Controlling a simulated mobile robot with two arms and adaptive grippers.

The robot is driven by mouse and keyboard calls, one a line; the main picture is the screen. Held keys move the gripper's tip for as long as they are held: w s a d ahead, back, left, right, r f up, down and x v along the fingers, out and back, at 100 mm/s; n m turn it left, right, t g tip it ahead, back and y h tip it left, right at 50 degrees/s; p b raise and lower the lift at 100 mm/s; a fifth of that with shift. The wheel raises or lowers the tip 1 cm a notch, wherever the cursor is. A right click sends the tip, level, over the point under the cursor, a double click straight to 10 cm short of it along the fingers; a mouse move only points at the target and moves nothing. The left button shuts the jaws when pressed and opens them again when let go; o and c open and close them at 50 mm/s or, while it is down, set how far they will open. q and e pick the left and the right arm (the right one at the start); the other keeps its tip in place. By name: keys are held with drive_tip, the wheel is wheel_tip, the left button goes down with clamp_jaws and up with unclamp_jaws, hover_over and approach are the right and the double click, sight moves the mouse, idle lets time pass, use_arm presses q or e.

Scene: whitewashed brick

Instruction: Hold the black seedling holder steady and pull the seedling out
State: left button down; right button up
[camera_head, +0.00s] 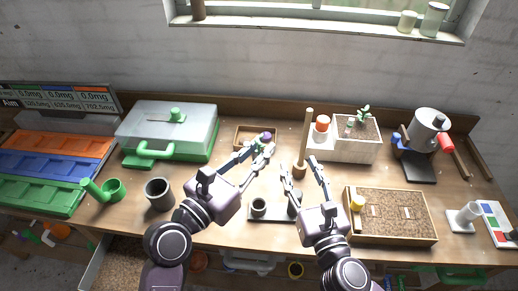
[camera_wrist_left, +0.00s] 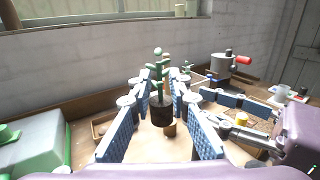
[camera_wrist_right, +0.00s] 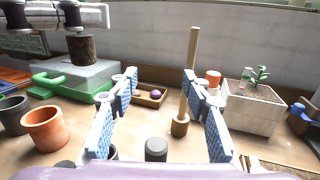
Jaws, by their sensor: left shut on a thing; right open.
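My left gripper (camera_head: 262,149) is shut on the seedling (camera_wrist_left: 158,72), whose green stem stands upright between the fingers in the left wrist view. Its brown soil plug (camera_wrist_left: 161,109) hangs below them, and the plug shows raised clear of the table in the right wrist view (camera_wrist_right: 82,48).
A wooden dibber (camera_head: 306,135) stands just beyond my right gripper. A terracotta pot (camera_wrist_right: 45,127) and a grey pot (camera_head: 158,193) stand left. A soil tray (camera_head: 388,240) lies right, a planter box (camera_head: 342,150) behind, and a small wooden tray (camera_wrist_right: 153,101) with a purple ball (camera_wrist_right: 156,93).

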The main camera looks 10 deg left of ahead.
use_arm(q)
drive_tip(key=shift+r+p, duration=0.85)
drive_tip(key=shift+r, duration=0.35)
drive_tip(key=shift+f, duration=0.1)
